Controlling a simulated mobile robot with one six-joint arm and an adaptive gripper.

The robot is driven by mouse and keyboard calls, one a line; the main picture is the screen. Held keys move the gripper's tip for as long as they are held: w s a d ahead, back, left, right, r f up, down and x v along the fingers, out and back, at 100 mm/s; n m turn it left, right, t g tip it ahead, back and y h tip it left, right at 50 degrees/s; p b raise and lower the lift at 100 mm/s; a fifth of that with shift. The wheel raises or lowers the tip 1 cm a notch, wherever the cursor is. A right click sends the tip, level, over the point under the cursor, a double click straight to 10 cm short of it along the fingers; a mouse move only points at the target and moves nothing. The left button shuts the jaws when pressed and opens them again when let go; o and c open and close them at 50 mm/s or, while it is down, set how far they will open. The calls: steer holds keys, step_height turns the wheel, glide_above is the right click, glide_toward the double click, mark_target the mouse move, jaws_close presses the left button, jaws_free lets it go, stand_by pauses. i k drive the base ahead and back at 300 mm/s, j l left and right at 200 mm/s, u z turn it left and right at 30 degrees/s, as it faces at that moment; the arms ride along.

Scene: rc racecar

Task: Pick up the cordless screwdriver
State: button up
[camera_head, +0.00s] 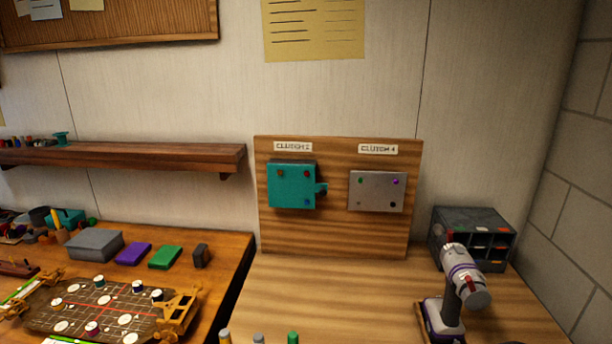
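The cordless screwdriver (461,285) stands upright on the wooden bench at the lower right. It has a grey and white body with purple bands, a dark handle and a white and purple base. Its base rests on or in a small wooden holder (421,318), partly cut off by the frame's bottom edge. My gripper is not in view.
A dark organiser box (435,235) stands close behind the screwdriver. A wooden board (335,235) with a teal box and a grey plate stands at the back. Several small capped items line the front edge. A car chassis (100,305) lies on the left table.

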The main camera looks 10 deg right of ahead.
mark_target(442, 323)
steer(key=z, duration=0.9)
